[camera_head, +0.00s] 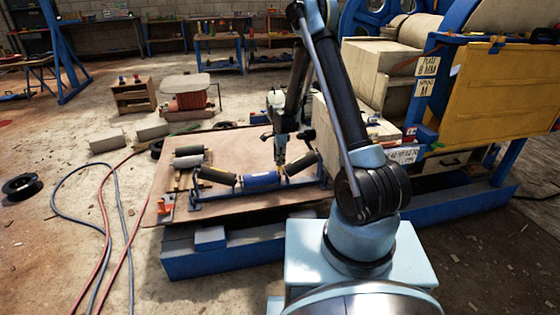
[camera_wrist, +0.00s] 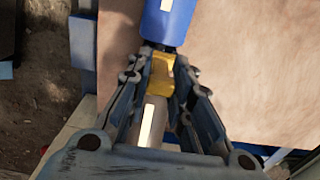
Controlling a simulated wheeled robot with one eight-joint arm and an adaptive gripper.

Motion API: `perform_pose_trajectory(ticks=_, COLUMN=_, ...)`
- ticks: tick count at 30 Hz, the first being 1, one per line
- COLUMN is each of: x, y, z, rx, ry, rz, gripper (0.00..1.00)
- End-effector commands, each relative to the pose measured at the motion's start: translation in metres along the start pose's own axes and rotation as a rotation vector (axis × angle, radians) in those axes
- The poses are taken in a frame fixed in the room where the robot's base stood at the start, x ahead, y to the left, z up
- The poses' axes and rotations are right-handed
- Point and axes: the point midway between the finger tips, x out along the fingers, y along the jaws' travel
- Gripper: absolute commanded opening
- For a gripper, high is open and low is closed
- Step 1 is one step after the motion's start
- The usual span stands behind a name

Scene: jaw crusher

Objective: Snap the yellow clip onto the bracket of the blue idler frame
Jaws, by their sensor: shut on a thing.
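The blue idler frame (camera_head: 215,200) lies on a brown board and carries a blue roller (camera_head: 260,179) between darker rollers. My gripper (camera_head: 281,163) points down at the right end of the blue roller. In the wrist view my gripper (camera_wrist: 167,66) is shut on the yellow clip (camera_wrist: 161,76), which sits between the fingertips. The blue roller (camera_wrist: 168,22) lies just beyond the clip, and a pale roller (camera_wrist: 150,128) shows below it between the fingers. The bracket is hidden behind the clip and fingers, so I cannot tell whether the clip touches it.
The brown board (camera_head: 165,190) rests on a blue base (camera_head: 190,262). A large machine with a yellow panel (camera_head: 492,92) stands close on the right. Loose grey rollers (camera_head: 188,150) lie at the board's left. Red and blue hoses (camera_head: 103,215) run over the floor at left.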

Motion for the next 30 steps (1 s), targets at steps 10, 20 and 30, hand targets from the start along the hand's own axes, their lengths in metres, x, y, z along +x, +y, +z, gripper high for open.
perform_pose_trajectory(ticks=10, x=0.006, y=0.000, z=0.000, rx=0.000, ry=0.000, rz=0.000, gripper=0.00)
perform_pose_trajectory(ticks=20, x=0.013, y=0.000, z=0.000, rx=-0.001, ry=0.000, rz=0.000, gripper=0.00)
perform_pose_trajectory(ticks=30, x=0.019, y=0.000, z=0.000, rx=-0.001, ry=0.000, rz=0.000, gripper=0.00)
